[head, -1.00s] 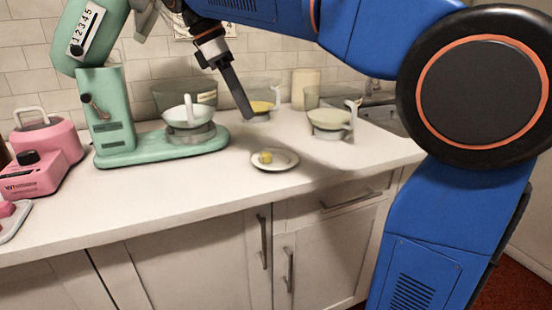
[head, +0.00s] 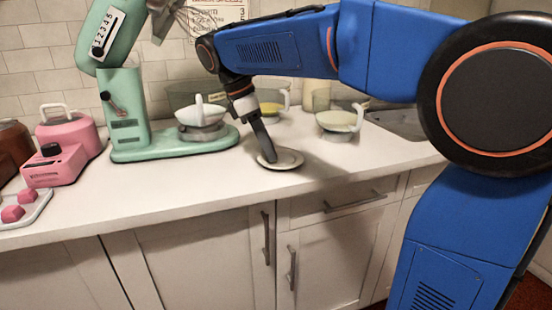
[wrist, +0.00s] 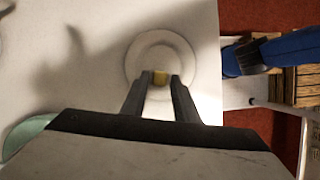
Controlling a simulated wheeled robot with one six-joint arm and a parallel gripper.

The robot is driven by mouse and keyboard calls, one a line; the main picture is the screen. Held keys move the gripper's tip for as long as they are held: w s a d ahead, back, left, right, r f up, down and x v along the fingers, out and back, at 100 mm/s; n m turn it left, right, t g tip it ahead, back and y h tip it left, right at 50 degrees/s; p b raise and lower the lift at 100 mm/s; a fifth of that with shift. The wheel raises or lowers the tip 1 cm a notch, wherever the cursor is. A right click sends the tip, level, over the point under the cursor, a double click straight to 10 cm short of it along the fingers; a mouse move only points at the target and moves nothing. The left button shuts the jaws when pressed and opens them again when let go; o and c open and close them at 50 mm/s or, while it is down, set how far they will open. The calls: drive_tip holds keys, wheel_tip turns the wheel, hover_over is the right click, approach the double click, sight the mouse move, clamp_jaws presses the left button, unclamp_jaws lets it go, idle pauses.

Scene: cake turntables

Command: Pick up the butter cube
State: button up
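The yellow butter cube (wrist: 160,78) sits on a small round white plate (wrist: 160,45) in the wrist view. My gripper (wrist: 161,76) is open, with one finger on each side of the cube. The fingertips look very close to its sides; I cannot tell whether they touch it. In the head view my gripper (head: 271,160) points down at the plate (head: 289,161) on the counter. The cube is hidden there behind the fingers.
The green stand mixer (head: 133,125) stands left of the plate. Clear jugs, one with pale contents (head: 337,122), stand behind it. A pink appliance (head: 65,155) is at far left. The counter (head: 170,185) front is clear.

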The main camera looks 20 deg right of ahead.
drive_tip(key=shift+f, duration=0.3)
drive_tip(key=shift+c, duration=0.3)
clamp_jaws()
drive_tip(key=shift+r, duration=0.1)
